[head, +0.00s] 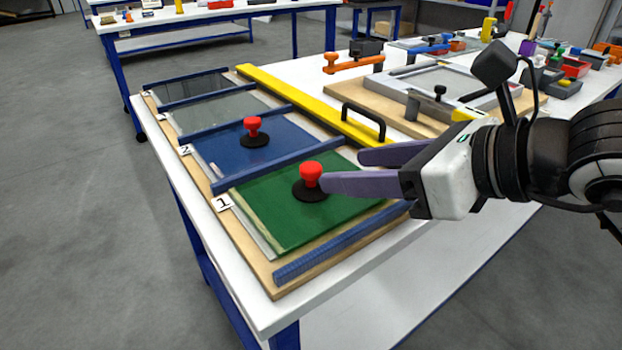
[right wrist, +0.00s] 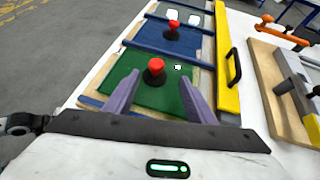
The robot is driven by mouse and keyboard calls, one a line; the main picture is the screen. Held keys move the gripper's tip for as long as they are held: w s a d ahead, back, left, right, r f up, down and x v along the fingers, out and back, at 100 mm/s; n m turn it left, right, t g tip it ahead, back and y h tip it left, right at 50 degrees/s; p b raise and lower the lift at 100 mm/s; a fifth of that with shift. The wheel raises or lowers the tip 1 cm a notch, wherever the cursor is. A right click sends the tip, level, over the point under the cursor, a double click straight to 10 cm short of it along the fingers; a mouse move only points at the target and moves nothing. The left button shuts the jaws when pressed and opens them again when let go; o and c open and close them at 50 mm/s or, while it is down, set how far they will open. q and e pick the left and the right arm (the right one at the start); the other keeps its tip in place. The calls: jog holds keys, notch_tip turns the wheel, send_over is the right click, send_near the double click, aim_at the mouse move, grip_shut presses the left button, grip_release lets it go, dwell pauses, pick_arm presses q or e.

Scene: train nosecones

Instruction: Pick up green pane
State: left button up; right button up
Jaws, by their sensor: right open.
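The green pane (head: 285,225) lies flat in the front bay of a wooden rack, by the label 1. A red knob on a black suction base (head: 310,182) stands on it. My right gripper (head: 340,170) is open, its purple fingers pointing left at the knob from the right. In the right wrist view the green pane (right wrist: 150,95) and its red knob (right wrist: 156,66) lie ahead, between and beyond the open fingers (right wrist: 160,98). The fingers look apart from the knob. My left gripper is not in view.
A blue pane (head: 225,148) with a second red knob (head: 252,125) lies behind, by label 2, past a blue divider bar (head: 280,165). A yellow bar (head: 300,100) with a black handle (head: 364,120) borders the rack. Clamps and a grey frame (head: 440,85) stand at right.

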aim_at(320, 192)
jog(key=x, duration=0.4)
jog(key=s+x, duration=0.1)
jog(key=x, duration=0.2)
jog(key=shift+w+a+f, duration=0.15)
jog(key=shift+a+f, duration=0.1)
jog(key=shift+f, duration=0.15)
grip_shut()
